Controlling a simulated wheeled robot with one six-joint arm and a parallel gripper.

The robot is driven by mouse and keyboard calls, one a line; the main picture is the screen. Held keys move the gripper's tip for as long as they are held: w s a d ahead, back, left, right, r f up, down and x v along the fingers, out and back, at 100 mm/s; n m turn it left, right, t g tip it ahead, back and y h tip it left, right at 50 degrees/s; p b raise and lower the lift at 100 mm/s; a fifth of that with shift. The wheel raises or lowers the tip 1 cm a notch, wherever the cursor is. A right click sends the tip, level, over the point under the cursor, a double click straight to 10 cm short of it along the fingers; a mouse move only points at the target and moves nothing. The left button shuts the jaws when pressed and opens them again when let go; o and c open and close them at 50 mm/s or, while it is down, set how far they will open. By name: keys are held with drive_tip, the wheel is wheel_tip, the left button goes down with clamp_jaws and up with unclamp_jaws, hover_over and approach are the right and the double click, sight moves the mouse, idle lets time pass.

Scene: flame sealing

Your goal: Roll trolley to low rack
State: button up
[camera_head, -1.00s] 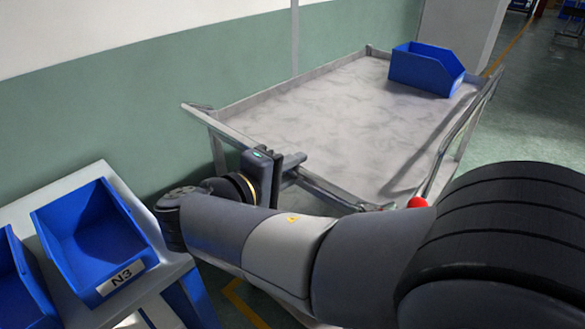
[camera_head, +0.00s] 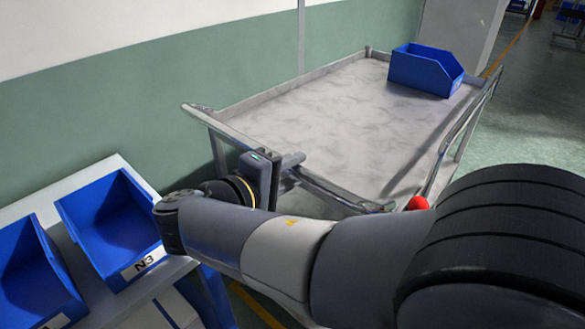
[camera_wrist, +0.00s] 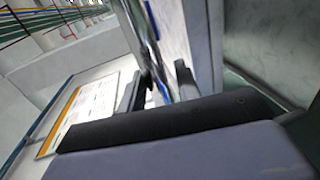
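The trolley (camera_head: 320,115) is a grey metal cart with a flat top and raised rails, filling the upper middle of the head view beside the green and white wall. My gripper (camera_head: 285,172) is at its near left end rail (camera_head: 335,192). In the wrist view, the fingers of my gripper (camera_wrist: 158,85) stand on either side of a thin bar, and it appears shut on that rail. The low rack is not clearly identifiable; a low light-grey stand (camera_head: 75,188) with blue bins is at lower left. My arm hides part of the trolley's near side.
A blue bin (camera_head: 425,72) sits on the trolley's far right corner. A blue bin labelled N3 (camera_head: 110,225) and another blue bin (camera_head: 35,275) are on the stand close to my arm. The wall (camera_head: 150,120) runs along the trolley's left. Open floor (camera_head: 535,125) shows on the right.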

drive_tip(key=shift+o, duration=0.8)
drive_tip(key=shift+r, duration=0.1)
drive_tip(key=v, duration=1)
drive_tip(key=shift+s+a+p, duration=0.2)
drive_tip(key=shift+s+p, duration=0.05)
drive_tip(key=shift+p, duration=0.15)
drive_tip(key=shift+w+d, duration=0.1)
drive_tip(key=x, duration=1.1)
drive_tip(key=shift+w+d+r+b, duration=0.1)
drive_tip(key=shift+w+b, duration=0.05)
drive_tip(key=shift+b, duration=0.2)
